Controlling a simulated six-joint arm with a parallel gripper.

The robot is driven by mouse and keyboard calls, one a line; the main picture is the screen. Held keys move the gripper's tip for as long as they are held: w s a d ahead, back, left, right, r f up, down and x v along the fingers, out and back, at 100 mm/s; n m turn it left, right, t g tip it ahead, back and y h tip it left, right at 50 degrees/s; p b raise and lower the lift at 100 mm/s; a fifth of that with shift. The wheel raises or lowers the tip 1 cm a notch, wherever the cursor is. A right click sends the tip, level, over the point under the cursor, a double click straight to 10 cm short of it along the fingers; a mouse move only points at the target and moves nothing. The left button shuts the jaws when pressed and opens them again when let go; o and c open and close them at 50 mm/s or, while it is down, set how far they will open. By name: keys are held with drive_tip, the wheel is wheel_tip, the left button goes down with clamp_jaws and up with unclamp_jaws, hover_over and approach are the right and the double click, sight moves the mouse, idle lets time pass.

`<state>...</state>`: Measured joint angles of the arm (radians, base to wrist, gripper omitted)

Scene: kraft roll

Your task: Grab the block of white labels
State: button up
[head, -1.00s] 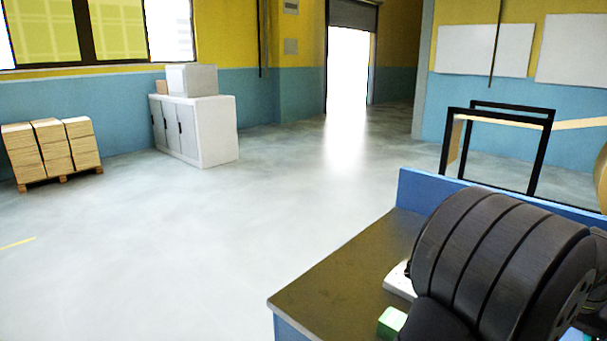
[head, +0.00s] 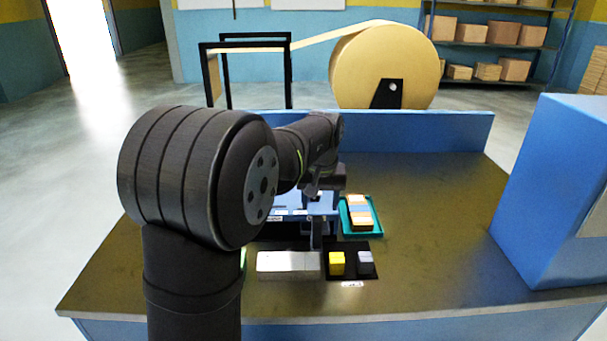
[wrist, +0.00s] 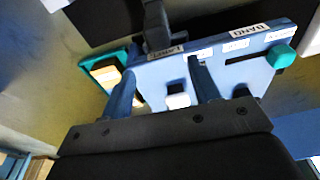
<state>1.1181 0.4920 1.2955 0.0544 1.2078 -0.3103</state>
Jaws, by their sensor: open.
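My gripper (wrist: 162,72) is open in the wrist view, its two blue fingers spread apart. A small white block (wrist: 177,100) shows between the fingers, against a blue labelled panel (wrist: 225,62); it looks like the block of white labels. I see no finger clearly touching it. In the head view my arm hides most of the blue panel (head: 287,199) and whatever lies between the fingers.
A teal tray (head: 346,232) with orange, white and blue pieces stands right of my gripper. In front are a pale grey block (head: 288,262) and a black mat (head: 350,272) with a yellow block (head: 337,263) and a grey one (head: 365,262). A large blue box (head: 550,190) stands at right.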

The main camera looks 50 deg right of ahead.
drive_tip(key=w+d+r+t+h, duration=0.1)
drive_tip(key=w+d+r, duration=0.25)
drive_tip(key=r, duration=0.45)
drive_tip(key=w+d+r+t+h, duration=0.15)
drive_tip(key=w+r, duration=0.25)
drive_tip(key=r, duration=0.4)
drive_tip(key=shift+g+y, duration=0.25)
drive_tip(key=x, duration=1.2)
drive_tip(key=shift+s+f, duration=0.15)
drive_tip(key=shift+s, duration=0.1)
drive_tip(key=shift+s+d+x, duration=0.1)
drive_tip(key=shift+d+x, duration=0.05)
drive_tip(key=shift+x, duration=1.15)
drive_tip(key=shift+s+d+x, duration=0.1)
drive_tip(key=shift+d+x, duration=0.05)
drive_tip(key=shift+x, duration=1.2)
drive_tip(key=c, duration=1.1)
drive_tip(key=shift+o, duration=0.2)
